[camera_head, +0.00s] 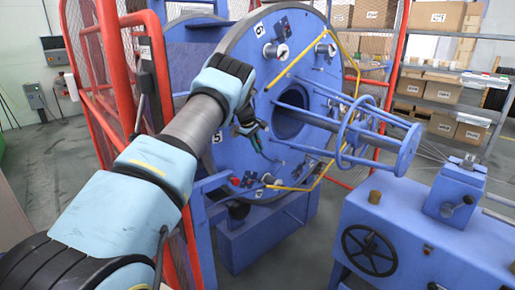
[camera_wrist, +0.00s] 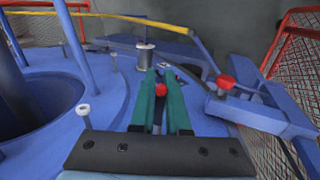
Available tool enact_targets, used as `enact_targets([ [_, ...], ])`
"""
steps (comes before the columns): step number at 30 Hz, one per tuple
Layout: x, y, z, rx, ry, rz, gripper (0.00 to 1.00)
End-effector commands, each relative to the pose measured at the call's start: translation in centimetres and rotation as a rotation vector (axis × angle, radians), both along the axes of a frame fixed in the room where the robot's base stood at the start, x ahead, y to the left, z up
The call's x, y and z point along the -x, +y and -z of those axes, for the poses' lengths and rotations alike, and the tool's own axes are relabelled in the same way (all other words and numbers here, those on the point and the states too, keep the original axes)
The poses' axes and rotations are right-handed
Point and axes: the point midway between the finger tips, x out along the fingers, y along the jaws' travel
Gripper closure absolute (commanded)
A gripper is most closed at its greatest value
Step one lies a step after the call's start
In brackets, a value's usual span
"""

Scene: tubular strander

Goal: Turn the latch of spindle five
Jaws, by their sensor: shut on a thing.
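The large blue disc (camera_head: 300,75) of the strander carries spindle stations, with a "5" label (camera_head: 216,138) on its left side beside my arm. My gripper (camera_head: 262,150) is at the disc face near that label. In the wrist view, my gripper (camera_wrist: 160,76) has its two green fingers close together, shut on a latch with a red knob (camera_wrist: 161,89). The red knob shows between the fingers; the rest of the latch is mostly hidden by them. A silver spindle end (camera_wrist: 145,56) stands just beyond the fingertips. In the head view my wrist hides the latch.
Another red knob (camera_wrist: 225,81) sits on a blue bracket to the right. A yellow bar (camera_wrist: 120,18) crosses beyond the fingers. A white-topped peg (camera_wrist: 82,110) is at left. A red mesh guard (camera_head: 95,75) stands left of the disc; a blue ring cage (camera_head: 350,125) projects from its centre.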

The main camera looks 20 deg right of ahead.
Motion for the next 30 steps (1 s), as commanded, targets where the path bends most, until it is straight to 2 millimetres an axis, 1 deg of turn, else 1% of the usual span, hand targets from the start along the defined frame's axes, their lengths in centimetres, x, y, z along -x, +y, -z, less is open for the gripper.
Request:
enact_targets([
  [13,0.07,-0.04,0.06,0.005,0.011,0.001,1.0],
  [14,0.07,-0.04,0.06,0.005,0.011,0.001,0.85],
  [21,0.05,-0.04,0.04,0.005,0.01,0.0,0.58],
  [22,0.05,-0.04,0.04,0.005,0.01,0.0,0.56],
  [30,0.04,0.01,-0.1,0.005,0.008,0.0,0.56],
])
